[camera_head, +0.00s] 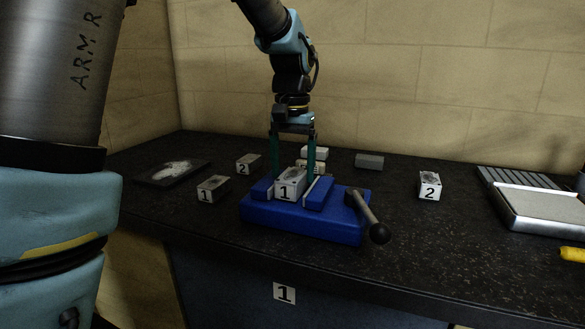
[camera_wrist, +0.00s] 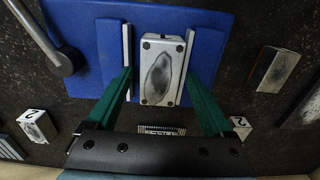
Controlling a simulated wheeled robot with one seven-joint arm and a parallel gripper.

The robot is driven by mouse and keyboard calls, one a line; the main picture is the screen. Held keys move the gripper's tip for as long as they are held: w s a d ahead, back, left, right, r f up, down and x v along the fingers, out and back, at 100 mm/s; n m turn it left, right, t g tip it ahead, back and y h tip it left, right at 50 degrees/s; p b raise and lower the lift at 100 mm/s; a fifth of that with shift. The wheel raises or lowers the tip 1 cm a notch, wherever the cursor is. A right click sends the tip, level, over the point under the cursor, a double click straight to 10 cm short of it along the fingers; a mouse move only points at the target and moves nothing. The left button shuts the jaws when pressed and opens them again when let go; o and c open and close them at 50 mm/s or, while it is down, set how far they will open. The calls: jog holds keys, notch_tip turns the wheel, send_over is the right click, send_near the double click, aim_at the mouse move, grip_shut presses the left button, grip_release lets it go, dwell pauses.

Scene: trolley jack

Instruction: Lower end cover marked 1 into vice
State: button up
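The end cover marked 1 (camera_head: 290,185) is a pale block with a dark oval on top. It sits upright between the jaws of the blue vice (camera_head: 300,220), its numbered face toward the head camera. The wrist view shows the cover (camera_wrist: 161,70) from above, between the pale jaw plates of the vice (camera_wrist: 190,18). My gripper (camera_head: 293,172) points down with its green fingers on either side of the cover.
The vice handle (camera_head: 367,215) sticks out at the right. Another block marked 1 (camera_head: 213,189) and a block marked 2 (camera_head: 248,164) stand left of the vice. Another block marked 2 (camera_head: 430,187) and a grey block (camera_head: 369,161) stand right. A tray (camera_head: 540,208) lies far right.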

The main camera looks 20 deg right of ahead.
jog(key=shift+o, duration=0.7)
notch_tip(320, 180, up, 11)
jog(key=b, duration=0.1)
